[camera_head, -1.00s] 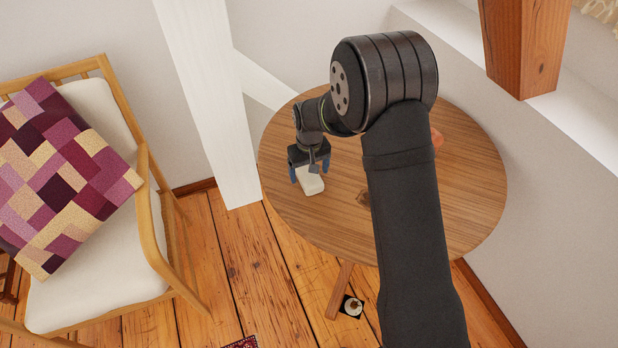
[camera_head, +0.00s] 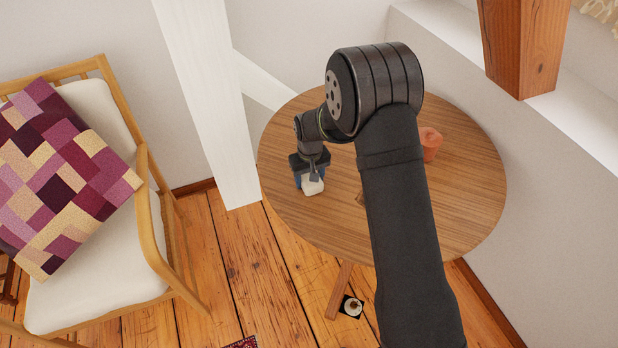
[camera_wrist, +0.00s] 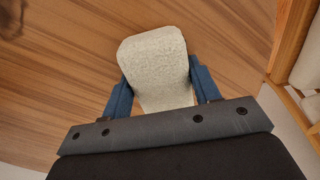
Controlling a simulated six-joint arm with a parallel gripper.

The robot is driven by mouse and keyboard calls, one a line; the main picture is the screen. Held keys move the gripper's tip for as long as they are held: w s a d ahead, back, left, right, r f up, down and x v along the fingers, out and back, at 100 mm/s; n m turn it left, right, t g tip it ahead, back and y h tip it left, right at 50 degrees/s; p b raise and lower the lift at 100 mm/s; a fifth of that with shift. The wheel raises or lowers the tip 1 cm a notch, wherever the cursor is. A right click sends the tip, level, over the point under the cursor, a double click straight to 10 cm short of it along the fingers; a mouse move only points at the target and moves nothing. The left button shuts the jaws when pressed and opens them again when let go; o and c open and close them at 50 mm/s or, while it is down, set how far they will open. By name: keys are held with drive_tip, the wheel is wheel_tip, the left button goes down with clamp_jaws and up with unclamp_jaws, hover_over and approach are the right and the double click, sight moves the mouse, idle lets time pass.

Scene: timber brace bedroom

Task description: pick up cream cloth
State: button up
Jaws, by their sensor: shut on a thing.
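The cream cloth (camera_head: 312,186) is a small pale folded block at the left side of the round wooden table (camera_head: 440,215). In the wrist view the cloth (camera_wrist: 155,62) shows a rough, nubby surface and sits between the two blue fingers. My gripper (camera_head: 309,181) is shut on it, with one finger along each side; in the wrist view my gripper (camera_wrist: 160,88) spans its near part. I cannot tell whether the cloth touches the tabletop or is just clear of it.
An orange object (camera_head: 430,142) stands on the table behind my arm. A small brown item (camera_head: 360,198) is partly hidden by my arm. A white brace (camera_head: 215,100) rises beside the table's left edge. A wooden armchair (camera_head: 150,225) with a patchwork cushion (camera_head: 62,180) stands left.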

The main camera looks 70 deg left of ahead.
drive_tip(key=shift+r, duration=0.5)
drive_tip(key=r, duration=0.3)
drive_tip(key=shift+w+d+r, duration=0.25)
drive_tip(key=shift+w+r, duration=0.15)
drive_tip(key=w+d+r, duration=0.6)
drive_tip(key=w+d, duration=0.1)
drive_tip(key=w, duration=0.1)
drive_tip(key=shift+w+r, duration=0.1)
